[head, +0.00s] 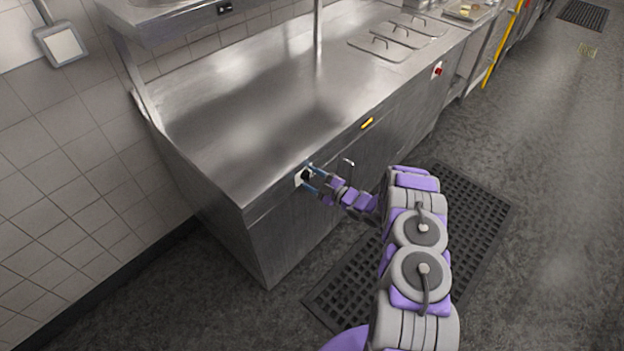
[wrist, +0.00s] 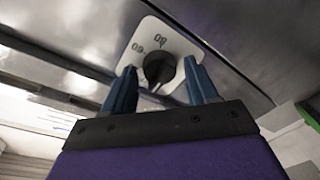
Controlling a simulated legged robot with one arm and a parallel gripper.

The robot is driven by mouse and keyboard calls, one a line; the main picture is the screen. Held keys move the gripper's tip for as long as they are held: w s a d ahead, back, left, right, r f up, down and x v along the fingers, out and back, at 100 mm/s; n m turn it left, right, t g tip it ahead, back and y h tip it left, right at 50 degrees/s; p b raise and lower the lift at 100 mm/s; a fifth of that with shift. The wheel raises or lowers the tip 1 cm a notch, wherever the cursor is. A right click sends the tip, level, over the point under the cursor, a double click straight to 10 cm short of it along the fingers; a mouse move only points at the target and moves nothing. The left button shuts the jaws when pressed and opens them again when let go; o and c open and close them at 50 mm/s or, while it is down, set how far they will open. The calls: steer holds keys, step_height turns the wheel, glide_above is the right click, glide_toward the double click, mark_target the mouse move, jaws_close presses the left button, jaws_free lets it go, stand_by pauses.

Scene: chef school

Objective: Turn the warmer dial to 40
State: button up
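The warmer dial (wrist: 158,68) is a black knob on a white plate (wrist: 148,40) on the front of the steel counter. Numbers show on the plate, rotated in the wrist view; I read something like 60 or 90, and no 40 is legible. The dial also shows in the head view (head: 305,175), near the counter's left front corner. My gripper (wrist: 158,86) has its blue fingers spread, one on each side of the knob. It also shows in the head view (head: 312,178). I cannot tell whether the fingers touch the knob.
The steel counter (head: 240,85) has a clear top on its left. Lidded wells (head: 400,40) sit farther back. A black mat (head: 465,205) lies on the floor.

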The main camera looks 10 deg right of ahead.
steer(key=c, duration=0.9)
steer(key=shift+m, duration=0.4)
steer(key=m+p, duration=0.1)
steer(key=m, duration=0.2)
steer(key=shift+f+m, duration=0.1)
steer(key=shift+m, duration=0.2)
steer(key=m+t, duration=0.1)
steer(key=m, duration=0.4)
steer(key=shift+m, duration=0.4)
steer(key=o, duration=1.1)
steer(key=shift+c, duration=0.2)
steer(key=shift+d, duration=0.1)
